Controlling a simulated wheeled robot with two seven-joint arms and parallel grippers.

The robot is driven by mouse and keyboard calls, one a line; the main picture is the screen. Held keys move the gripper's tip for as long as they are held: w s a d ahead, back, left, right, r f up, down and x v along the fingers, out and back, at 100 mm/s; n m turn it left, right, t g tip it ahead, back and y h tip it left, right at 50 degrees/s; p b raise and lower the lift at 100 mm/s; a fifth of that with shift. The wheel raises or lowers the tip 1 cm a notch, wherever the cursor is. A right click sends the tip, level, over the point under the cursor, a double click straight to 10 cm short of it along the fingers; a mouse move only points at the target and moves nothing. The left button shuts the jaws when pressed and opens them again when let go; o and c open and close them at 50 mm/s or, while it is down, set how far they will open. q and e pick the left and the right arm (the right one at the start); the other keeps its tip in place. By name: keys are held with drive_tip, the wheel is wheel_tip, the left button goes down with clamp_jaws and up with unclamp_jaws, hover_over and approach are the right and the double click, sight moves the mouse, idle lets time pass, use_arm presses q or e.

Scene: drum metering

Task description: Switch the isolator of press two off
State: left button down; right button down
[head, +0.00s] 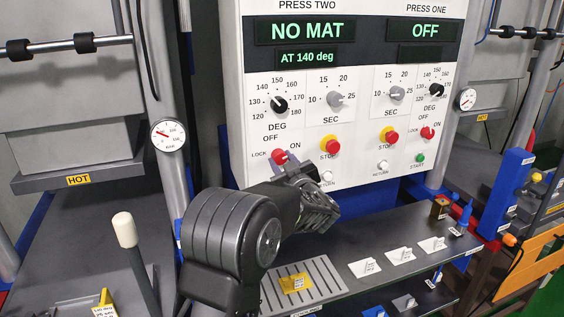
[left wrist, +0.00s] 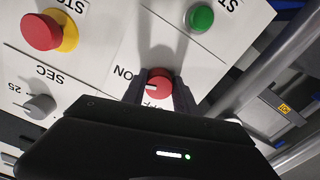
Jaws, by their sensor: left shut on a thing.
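The isolator of press two is a red rotary knob (head: 279,157) at the lower left of the control panel, with OFF, ON and LOCK printed around it. My left gripper (head: 283,166) reaches up to it from below and is shut on it. In the left wrist view, the fingers lie on either side of the red knob (left wrist: 159,80). Its white mark points left there, towards the ON label. The press two display (head: 306,29) reads NO MAT, AT 140 deg. My right gripper is not in view.
A red stop button (head: 329,147) on yellow sits right of the isolator. A green start button (left wrist: 201,18) shows in the left wrist view. The press one isolator (head: 427,132) is at the panel's right. A shelf (head: 340,244) with white cards lies below.

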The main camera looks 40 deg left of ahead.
use_arm(q)
drive_tip(key=shift+f, duration=0.1)
drive_tip(key=n+b, duration=0.2)
drive_tip(key=b, duration=0.1)
drive_tip(key=shift+f+n+b, duration=0.15)
drive_tip(key=shift+n+b, duration=0.15)
drive_tip(key=shift+b, duration=0.05)
drive_tip(key=n+b, duration=1.1)
drive_tip(key=b, duration=0.1)
drive_tip(key=shift+w+n, duration=0.1)
drive_tip(key=shift+n, duration=0.2)
drive_tip(key=shift+d+r+n+b, duration=0.1)
drive_tip(key=shift+r+n+b, duration=0.1)
drive_tip(key=shift+n+b, duration=0.7)
drive_tip(key=shift+r+n+b, duration=0.2)
drive_tip(key=shift+n+b, duration=0.5)
drive_tip(key=shift+n, duration=0.3)
drive_tip(key=c, duration=1)
unclamp_jaws()
drive_tip(key=shift+r, duration=0.1)
drive_tip(key=shift+o, duration=0.2)
